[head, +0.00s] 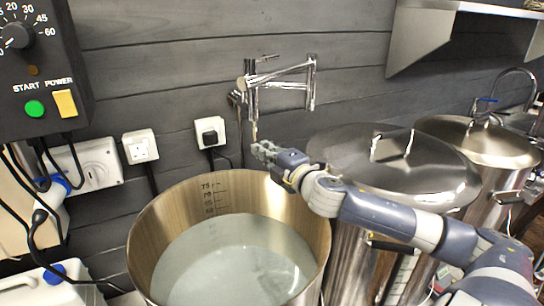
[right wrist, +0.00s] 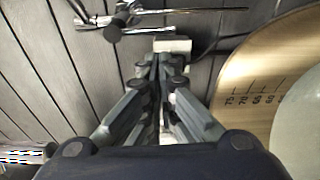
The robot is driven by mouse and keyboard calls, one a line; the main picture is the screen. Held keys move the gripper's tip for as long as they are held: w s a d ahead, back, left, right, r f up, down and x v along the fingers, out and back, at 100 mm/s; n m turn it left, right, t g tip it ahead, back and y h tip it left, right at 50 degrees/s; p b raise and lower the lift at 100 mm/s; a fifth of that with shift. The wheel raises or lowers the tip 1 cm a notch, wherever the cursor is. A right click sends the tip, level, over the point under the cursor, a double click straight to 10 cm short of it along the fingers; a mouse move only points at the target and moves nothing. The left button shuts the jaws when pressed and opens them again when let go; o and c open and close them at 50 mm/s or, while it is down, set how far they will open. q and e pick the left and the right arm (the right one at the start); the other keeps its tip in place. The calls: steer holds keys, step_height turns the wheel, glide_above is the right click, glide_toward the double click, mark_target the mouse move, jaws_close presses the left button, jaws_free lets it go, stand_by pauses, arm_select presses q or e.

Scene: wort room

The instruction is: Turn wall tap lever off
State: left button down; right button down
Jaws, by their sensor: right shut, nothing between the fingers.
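The chrome wall tap (head: 282,84) is fixed to the dark plank wall above the open pot, with a jointed swing arm reaching to the right. A short thin lever (head: 266,58) seems to stand at its top; its exact setting is hard to tell. The tap also shows at the top of the right wrist view (right wrist: 120,18), with a dark round end and a thin rod pointing right. My right gripper (head: 262,150) is shut and empty, just below the tap over the pot's back rim. In its wrist view (right wrist: 158,66) the fingers are together, apart from the tap. My left gripper is out of view.
Two lidded steel pots (head: 345,150) (head: 480,142) stand to the right, under a wall shelf (head: 440,35). A control box (head: 60,60) and sockets (head: 140,146) with cables are at left.

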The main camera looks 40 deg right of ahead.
steer(key=shift+s+a, duration=0.15)
steer(key=shift+s, duration=0.85)
steer(key=shift+s+a, duration=0.1)
steer(key=shift+s, duration=0.85)
